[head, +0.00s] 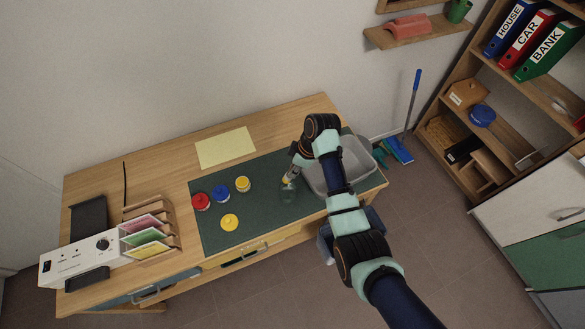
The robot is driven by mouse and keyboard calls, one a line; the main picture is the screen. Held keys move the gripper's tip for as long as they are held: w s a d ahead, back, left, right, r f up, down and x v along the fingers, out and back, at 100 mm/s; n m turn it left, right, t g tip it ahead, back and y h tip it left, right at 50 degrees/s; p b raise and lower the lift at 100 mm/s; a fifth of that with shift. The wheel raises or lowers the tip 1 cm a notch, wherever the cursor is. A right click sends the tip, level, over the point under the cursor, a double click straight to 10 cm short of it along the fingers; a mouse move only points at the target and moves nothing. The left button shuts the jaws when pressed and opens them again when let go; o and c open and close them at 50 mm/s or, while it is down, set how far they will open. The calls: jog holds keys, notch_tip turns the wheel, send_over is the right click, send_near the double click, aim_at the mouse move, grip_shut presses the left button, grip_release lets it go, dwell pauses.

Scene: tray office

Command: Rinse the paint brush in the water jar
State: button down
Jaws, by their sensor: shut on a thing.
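The water jar (288,195) is a small clear glass on the dark green mat, left of the grey bin. My gripper (290,179) points down right over the jar and is shut on the paint brush, of which only a small yellowish bit shows at the fingertips. The rest of the brush is too small or hidden by the gripper. I cannot tell whether its bristles are inside the jar or just above it.
Paint pots in red (201,202), blue (221,194) and yellow (242,185) stand left of the jar, with a yellow lid (229,222) in front. A grey bin (355,160) stands close right. A paper sheet (225,147) lies behind. The front middle of the mat (265,220) is clear.

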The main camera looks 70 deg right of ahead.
notch_tip(320, 180, down, 10)
jog(key=b, duration=0.7)
jog(key=shift+r, duration=0.2)
